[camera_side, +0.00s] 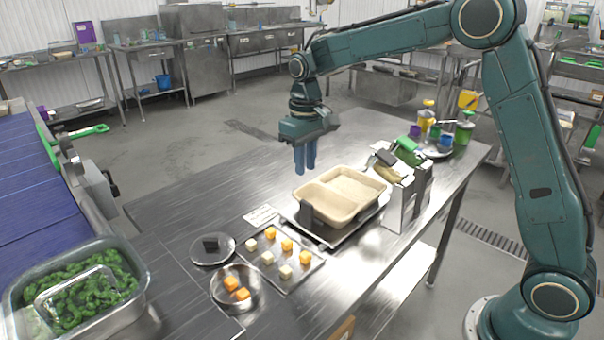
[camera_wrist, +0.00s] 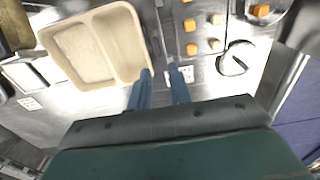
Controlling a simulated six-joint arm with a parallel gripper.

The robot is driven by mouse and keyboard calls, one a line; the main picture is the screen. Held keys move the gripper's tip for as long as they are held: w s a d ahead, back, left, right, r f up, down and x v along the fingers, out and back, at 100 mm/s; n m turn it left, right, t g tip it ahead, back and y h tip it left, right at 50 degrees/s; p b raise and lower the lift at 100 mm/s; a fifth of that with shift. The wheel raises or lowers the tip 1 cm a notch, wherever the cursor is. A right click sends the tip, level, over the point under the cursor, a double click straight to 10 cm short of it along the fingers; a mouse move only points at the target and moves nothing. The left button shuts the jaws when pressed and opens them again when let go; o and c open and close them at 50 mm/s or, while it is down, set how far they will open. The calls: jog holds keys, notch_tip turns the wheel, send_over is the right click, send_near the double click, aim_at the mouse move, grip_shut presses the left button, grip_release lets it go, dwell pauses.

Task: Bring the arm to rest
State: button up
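My gripper (camera_side: 305,159) hangs above the steel table (camera_side: 190,205), with its blue fingers pointing down. In the wrist view my gripper (camera_wrist: 161,75) shows two fingers apart with nothing between them, so it is open and empty. The beige two-compartment tray (camera_side: 340,196) lies to the right of and below the fingers, apart from them. In the wrist view the tray (camera_wrist: 128,45) has pale rice-like filling in one compartment; the other looks empty.
A flat tray (camera_side: 280,287) holds several orange and pale cubes. Beside it are a bowl (camera_side: 215,297) with orange cubes and a round lid (camera_side: 195,250). A bin (camera_side: 140,285) of greens stands front left. A metal holder (camera_side: 402,213) with utensils stands right of the beige tray.

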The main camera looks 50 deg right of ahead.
jog(key=s+r+t, duration=0.3)
jog(key=s+r, duration=0.7)
jog(key=s, duration=0.5)
jog(key=s+f+t, duration=0.2)
jog(key=s, duration=1.3)
jog(key=shift+s+d+f+t, duration=0.15)
jog(key=shift+s+f+t, duration=0.05)
jog(key=shift+s+t, duration=0.15)
jog(key=shift+o, duration=0.4)
